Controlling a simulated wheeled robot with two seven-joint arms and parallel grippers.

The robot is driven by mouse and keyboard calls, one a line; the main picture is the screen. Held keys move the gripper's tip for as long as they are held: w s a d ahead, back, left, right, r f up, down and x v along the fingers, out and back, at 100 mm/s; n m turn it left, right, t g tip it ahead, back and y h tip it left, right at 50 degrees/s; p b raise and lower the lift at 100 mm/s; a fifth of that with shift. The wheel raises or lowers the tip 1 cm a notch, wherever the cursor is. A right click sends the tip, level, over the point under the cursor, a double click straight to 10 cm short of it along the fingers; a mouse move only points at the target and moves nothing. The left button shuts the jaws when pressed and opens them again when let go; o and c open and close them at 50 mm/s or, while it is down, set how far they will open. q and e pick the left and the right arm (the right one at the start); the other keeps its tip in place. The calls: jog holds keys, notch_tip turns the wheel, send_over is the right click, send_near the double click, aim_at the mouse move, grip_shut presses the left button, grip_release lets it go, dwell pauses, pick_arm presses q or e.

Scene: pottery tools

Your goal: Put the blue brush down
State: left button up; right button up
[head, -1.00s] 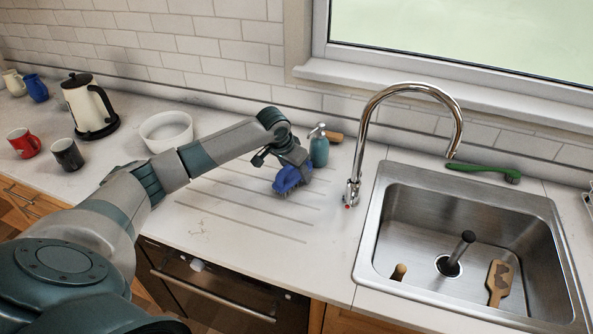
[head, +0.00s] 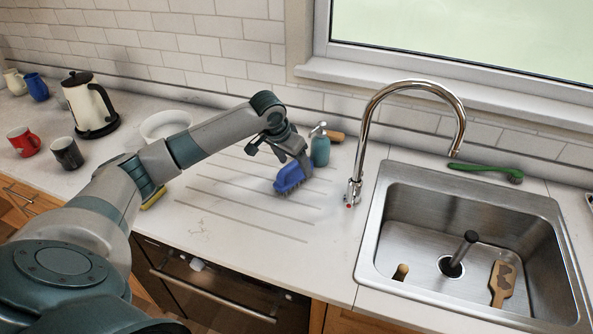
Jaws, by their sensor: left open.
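The blue brush (head: 289,179) rests on the grooved part of the white counter, left of the sink, in the head view. The arm comes in from the left. I cannot tell whether a finger still touches the brush. My right gripper is not in view.
A teal soap bottle (head: 320,150) and a wooden-handled item (head: 335,136) stand close behind the brush. The tap (head: 355,170) and sink (head: 375,225) are to the right. A white bowl (head: 165,124) is behind my arm. The grooved counter in front is clear.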

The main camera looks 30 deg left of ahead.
pick_arm(q)
jog(key=b+v, duration=0.1)
jog(key=v, duration=0.4)
jog(key=shift+s+r, duration=0.15)
jog(key=shift+r, duration=0.2)
jog(key=shift+v, duration=0.8)
jog(key=shift+a, duration=0.1)
